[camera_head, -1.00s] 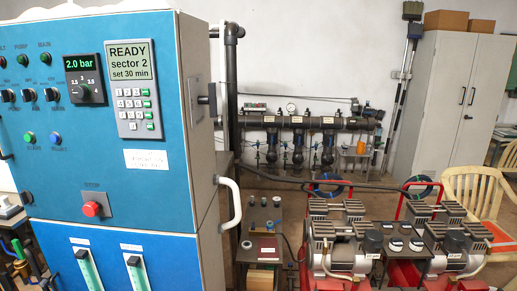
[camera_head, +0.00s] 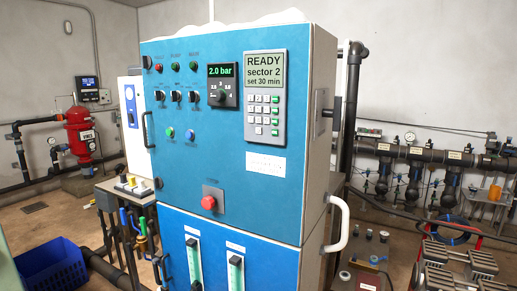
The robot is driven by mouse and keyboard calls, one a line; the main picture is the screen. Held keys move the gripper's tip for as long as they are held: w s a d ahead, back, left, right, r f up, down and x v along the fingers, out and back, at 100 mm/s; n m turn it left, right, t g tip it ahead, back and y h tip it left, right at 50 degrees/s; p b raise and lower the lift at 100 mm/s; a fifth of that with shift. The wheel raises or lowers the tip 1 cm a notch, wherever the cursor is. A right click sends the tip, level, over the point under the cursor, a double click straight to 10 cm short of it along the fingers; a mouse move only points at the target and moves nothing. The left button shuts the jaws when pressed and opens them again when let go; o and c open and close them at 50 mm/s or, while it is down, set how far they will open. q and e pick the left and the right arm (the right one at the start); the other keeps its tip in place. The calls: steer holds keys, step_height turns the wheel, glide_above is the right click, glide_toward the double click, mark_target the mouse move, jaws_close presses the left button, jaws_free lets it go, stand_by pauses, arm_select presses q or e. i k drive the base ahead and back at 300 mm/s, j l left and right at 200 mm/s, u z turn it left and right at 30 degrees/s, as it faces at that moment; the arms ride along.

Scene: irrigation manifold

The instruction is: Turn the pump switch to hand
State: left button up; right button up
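The blue control cabinet (camera_head: 240,175) stands in the middle of the head view. Its upper panel carries a row of three small black rotary switches: a left one (camera_head: 160,96), a middle one (camera_head: 176,96) and a right one (camera_head: 193,97). Their small labels are too blurred to read, so I cannot tell surely which is the pump switch or where each points. A green lamp (camera_head: 175,67) labelled PUMP sits above the middle switch. Neither of my grippers is in view.
The panel also has a pressure dial (camera_head: 222,96) under a 2.0 bar display, a keypad (camera_head: 264,114) and a red stop button (camera_head: 209,202). A white handle (camera_head: 339,223) sticks out at the cabinet's right side. A blue crate (camera_head: 50,267) stands at lower left.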

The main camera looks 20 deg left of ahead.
mark_target(159, 95)
steer(key=j+u, duration=0.15)
steer(key=u, duration=1.2)
